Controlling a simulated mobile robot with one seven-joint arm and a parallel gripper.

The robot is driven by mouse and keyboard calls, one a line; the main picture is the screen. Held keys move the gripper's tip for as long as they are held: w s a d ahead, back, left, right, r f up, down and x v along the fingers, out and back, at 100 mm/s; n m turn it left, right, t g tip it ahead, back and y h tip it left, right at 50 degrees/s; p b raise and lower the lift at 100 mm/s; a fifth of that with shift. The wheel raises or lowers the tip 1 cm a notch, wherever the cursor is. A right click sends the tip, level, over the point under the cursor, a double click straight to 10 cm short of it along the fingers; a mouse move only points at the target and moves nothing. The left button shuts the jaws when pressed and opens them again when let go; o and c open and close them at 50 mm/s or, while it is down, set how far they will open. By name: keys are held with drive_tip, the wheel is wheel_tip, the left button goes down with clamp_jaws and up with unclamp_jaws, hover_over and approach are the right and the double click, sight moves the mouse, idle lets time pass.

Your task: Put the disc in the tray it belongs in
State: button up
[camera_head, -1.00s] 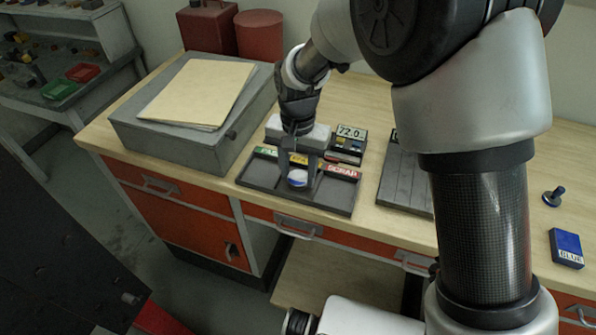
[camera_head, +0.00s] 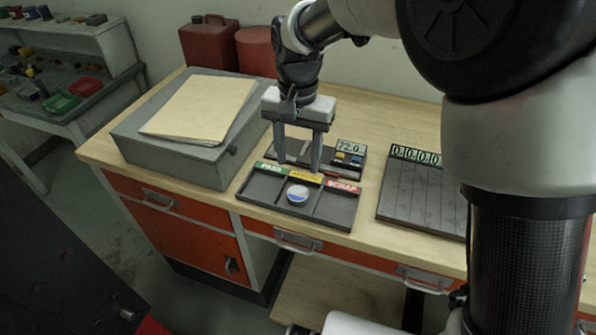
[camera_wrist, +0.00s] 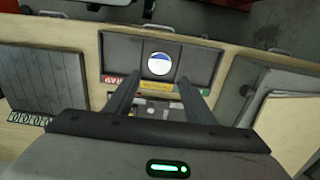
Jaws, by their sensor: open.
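The disc (camera_head: 298,194), white with a blue segment, lies in the middle compartment of the dark tray (camera_head: 334,208), below the yellow label (camera_head: 306,177). The left compartment has a green PASS label (camera_head: 270,169) and the right one a red SCRAP label (camera_head: 343,186); both are empty. My gripper (camera_head: 298,168) is open and empty, pointing down above and behind the tray, apart from the disc. In the wrist view the disc (camera_wrist: 160,64) shows beyond the open fingers (camera_wrist: 160,108).
A gauge reading 72.0 (camera_head: 350,150) stands behind the tray. A grooved dark board (camera_head: 420,195) with a row of zeros lies to the right. A grey box (camera_head: 180,155) with a folder (camera_head: 200,108) stands left. Bare wood separates them.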

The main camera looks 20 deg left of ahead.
drive_tip(key=shift+r, duration=0.9)
drive_tip(key=s+d+r+t+y, duration=0.1)
drive_tip(key=d+r, duration=0.4)
drive_tip(key=d, duration=0.4)
drive_tip(key=s+d+r+t, duration=0.1)
drive_tip(key=s+d+r, duration=0.1)
drive_tip(key=d+r, duration=0.5)
drive_tip(key=s+d+t+p, duration=0.1)
drive_tip(key=s+d, duration=0.4)
drive_tip(key=d, duration=0.3)
drive_tip(key=s+d+r+t+h+p, duration=0.1)
drive_tip(key=s+d+t, duration=0.1)
drive_tip(key=s+d, duration=0.3)
drive_tip(key=shift+s+d+r+t, duration=0.15)
drive_tip(key=shift+s+d+t, duration=0.15)
drive_tip(key=shift+d, duration=1.05)
